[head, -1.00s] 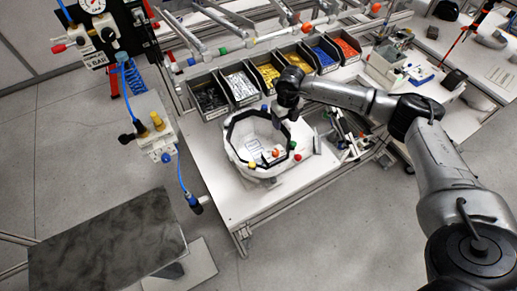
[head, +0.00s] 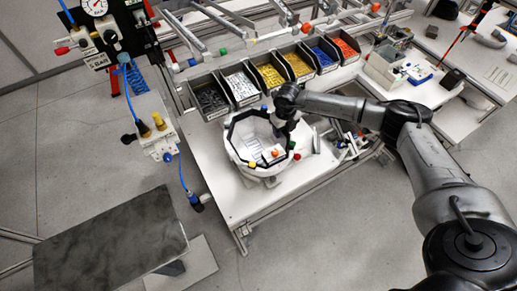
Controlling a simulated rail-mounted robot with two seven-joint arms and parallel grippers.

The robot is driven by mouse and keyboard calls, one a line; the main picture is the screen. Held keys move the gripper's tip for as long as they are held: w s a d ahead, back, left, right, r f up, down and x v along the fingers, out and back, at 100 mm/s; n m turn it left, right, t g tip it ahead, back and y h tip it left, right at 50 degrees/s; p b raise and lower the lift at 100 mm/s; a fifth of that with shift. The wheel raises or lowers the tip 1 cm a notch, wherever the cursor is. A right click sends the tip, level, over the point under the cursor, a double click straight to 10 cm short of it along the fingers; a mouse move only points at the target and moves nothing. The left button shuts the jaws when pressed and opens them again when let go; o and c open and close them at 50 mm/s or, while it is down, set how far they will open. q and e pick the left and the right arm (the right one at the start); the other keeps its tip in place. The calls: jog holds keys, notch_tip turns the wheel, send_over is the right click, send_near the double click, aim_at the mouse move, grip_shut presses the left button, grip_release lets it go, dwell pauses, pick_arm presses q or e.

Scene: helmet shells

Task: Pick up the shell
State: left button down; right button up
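The white shell (head: 243,155) is bowl-like, with a dark rim and several coloured knobs, and sits on the white workbench in the head view. My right arm reaches in from the right. My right gripper (head: 285,128) is at the shell's upper right rim, pointing down. Its fingers are small and dark against the rim, so I cannot tell whether they are open or shut, or whether they touch the shell. My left gripper is not in view.
Several dark bins (head: 270,76) with coloured parts line the back of the workbench (head: 237,207). Small tools lie right of the shell. A dark plate (head: 110,245) is at the lower left. An air-hose unit (head: 156,138) hangs at the left. The bench front is clear.

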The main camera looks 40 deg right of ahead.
grip_shut()
dwell(0.7)
